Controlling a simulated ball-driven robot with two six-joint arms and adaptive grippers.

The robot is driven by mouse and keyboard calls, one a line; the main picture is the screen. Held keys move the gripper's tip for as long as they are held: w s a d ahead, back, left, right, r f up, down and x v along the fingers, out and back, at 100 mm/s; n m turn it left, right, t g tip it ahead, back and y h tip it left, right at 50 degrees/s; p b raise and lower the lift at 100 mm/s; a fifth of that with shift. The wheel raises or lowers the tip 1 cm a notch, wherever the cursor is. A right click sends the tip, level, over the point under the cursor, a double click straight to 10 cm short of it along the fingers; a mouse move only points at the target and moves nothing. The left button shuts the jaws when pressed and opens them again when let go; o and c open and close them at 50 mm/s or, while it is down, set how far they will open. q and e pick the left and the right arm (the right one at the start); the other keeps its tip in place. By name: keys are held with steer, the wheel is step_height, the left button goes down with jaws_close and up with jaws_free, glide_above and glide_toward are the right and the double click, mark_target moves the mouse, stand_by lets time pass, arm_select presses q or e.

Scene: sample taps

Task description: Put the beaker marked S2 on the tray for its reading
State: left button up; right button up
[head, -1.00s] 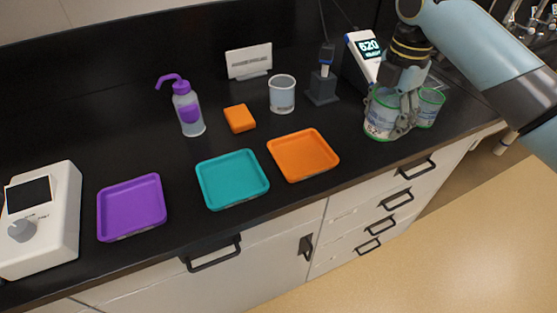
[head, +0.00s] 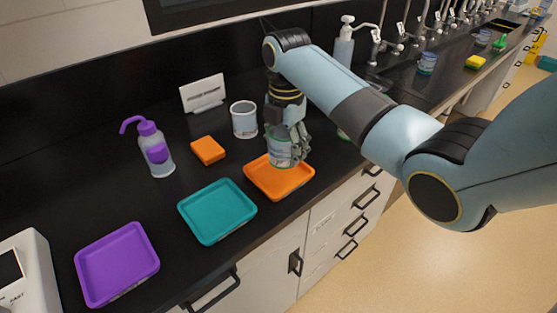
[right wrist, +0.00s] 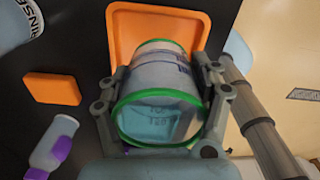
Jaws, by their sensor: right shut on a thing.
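My right gripper (head: 286,138) is shut on a green-rimmed clear beaker (head: 279,156), holding it over the orange tray (head: 284,190). In the right wrist view the gripper's fingers (right wrist: 160,90) clasp the beaker (right wrist: 158,118) from both sides. The beaker has bluish contents and printed marks; I cannot read S2 on it. The orange tray (right wrist: 124,28) shows behind it there. Whether the beaker's base touches the tray is not clear. The teal tray (head: 216,212) and purple tray (head: 117,265) are empty. My left gripper is out of view.
A white container (head: 244,122), a sign (head: 203,94), an orange block (head: 208,151) and a purple-capped wash bottle (head: 155,152) stand behind the trays. A white device (head: 22,270) is at lower left. A green-rimmed thing (head: 343,134) is partly hidden behind my arm.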

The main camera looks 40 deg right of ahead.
mark_target(280, 174)
steer(key=shift+w+a+f, duration=0.35)
steer(key=shift+a+f, duration=0.1)
step_height(280, 174, down, 3)
steer(key=shift+f, duration=0.1)
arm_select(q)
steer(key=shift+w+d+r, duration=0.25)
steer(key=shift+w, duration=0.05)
arm_select(e)
steer(key=shift+f, duration=0.35)
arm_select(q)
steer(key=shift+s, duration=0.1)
arm_select(e)
steer(key=shift+f, duration=0.15)
steer(key=o, duration=1.3)
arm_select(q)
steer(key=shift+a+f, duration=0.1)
arm_select(e)
step_height(280, 174, up, 12)
